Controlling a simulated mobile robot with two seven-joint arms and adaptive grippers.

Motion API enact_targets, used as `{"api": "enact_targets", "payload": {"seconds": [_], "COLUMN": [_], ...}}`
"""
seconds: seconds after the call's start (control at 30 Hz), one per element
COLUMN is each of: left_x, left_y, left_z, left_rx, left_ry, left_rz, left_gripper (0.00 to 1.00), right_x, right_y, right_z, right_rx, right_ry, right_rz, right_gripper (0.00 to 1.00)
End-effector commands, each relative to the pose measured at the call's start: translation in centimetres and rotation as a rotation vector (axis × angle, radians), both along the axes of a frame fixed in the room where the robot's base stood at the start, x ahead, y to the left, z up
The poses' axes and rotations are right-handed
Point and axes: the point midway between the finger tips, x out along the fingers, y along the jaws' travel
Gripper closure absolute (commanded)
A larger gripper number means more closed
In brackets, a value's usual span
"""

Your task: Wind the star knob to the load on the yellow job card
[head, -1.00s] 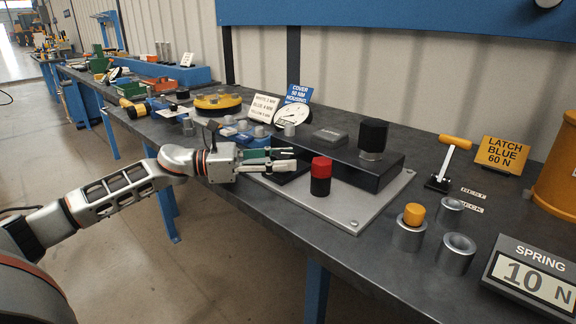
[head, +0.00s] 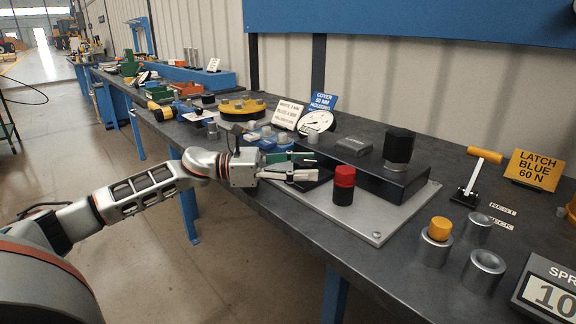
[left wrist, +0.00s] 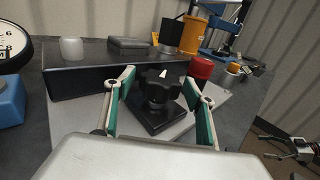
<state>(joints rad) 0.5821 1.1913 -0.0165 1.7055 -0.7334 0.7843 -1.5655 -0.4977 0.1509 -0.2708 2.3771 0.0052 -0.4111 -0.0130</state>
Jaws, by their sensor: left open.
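The black star knob (left wrist: 160,88) sits on a dark square base, with a small white mark on top. My left gripper (left wrist: 160,100) is open, one green-padded finger on each side of the knob; I cannot tell whether they touch it. In the head view my left gripper (head: 305,166) hides the knob. The yellow job card (head: 535,170) reads "LATCH BLUE 60 N". The spring readout (head: 550,290) at lower right is cut off, showing "SPR" and "10". A gripper (left wrist: 303,148), apparently my right, shows small at the wrist view's lower right edge.
A red-topped black cylinder (head: 343,186) stands close right of my left gripper on the pale plate (head: 375,228). Behind is a long black block (head: 385,180). Metal cups, one holding a yellow plug (head: 440,228), and a yellow-handled lever (head: 475,175) stand farther right.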

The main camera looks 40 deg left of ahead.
Motion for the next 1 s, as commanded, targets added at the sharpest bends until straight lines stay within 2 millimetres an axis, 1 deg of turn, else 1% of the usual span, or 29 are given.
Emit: {"api": "enact_targets", "payload": {"seconds": [0.33, 0.57, 0.83, 1.0], "left_x": [-2.2, -4.0, -6.6, -7.8], "left_y": [2.2, 4.1, 6.8, 8.0], "left_z": [-0.2, -0.1, -0.1, 0.0], "left_rx": [0.001, 0.001, -0.001, 0.0], "left_ry": [0.004, 0.002, 0.001, -0.001], "left_rz": [0.0, 0.001, 0.002, 0.001], "left_gripper": [0.45, 0.45, 0.45, 0.45], "right_x": [0.0, 0.0, 0.0, 0.0], "right_y": [0.0, 0.0, 0.0, 0.0], "right_z": [0.1, 0.1, 0.1, 0.1], "right_rx": [-0.001, -0.001, 0.0, -0.001], "right_ry": [-0.001, -0.001, -0.002, -0.001], "right_rz": [0.002, 0.002, 0.002, 0.002], "right_gripper": [0.27, 0.27, 0.27, 0.27]}}
